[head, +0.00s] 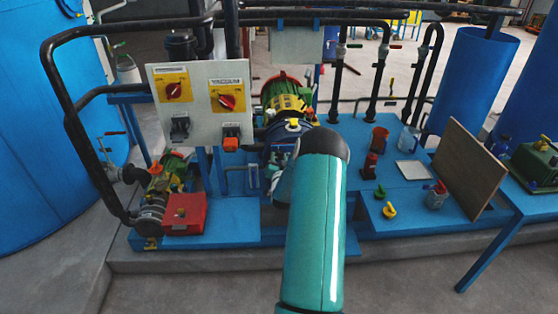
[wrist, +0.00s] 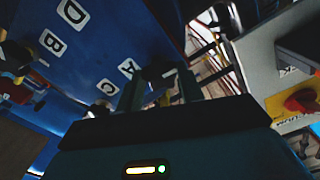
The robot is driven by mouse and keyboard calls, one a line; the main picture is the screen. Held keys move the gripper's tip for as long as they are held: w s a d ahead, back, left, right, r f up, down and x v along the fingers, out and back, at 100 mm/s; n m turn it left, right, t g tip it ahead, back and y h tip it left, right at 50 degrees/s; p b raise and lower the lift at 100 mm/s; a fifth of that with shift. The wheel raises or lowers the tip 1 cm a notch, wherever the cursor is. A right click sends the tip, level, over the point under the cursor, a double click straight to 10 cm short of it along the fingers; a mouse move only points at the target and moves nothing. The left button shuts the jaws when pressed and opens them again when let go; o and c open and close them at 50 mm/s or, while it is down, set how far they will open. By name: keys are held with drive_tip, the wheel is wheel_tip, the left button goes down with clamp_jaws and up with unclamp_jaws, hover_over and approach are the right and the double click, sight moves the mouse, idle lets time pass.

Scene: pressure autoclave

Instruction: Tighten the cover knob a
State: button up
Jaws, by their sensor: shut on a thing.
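In the wrist view my gripper (wrist: 161,90) has its two fingers closed around a small dark knob, taken as cover knob a (wrist: 160,76), beside the white label A (wrist: 128,68). The fingers hide much of the knob. The label sits on a blue panel (wrist: 95,45), along with labels D (wrist: 73,13), B (wrist: 48,42) and C (wrist: 107,87). In the head view my teal arm covers the gripper and the knob. I cannot tell how tight the knob sits.
A grey switch panel (head: 204,128) with red rotary switches stands left of the motor unit (head: 286,97). A red box (head: 185,214) is on the blue platform at the left. A brown board (head: 468,170), cups and small knobs stand at the right. Black pipes run overhead.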

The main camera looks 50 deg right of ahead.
drive_tip(key=m, duration=0.4)
drive_tip(key=shift+m, duration=0.3)
drive_tip(key=m, duration=0.3)
drive_tip(key=shift+m, duration=0.4)
drive_tip(key=m, duration=0.4)
drive_tip(key=shift+m, duration=2.1)
drive_tip(key=o, duration=1)
drive_tip(key=v, duration=1.4)
drive_tip(key=shift+d, duration=0.1)
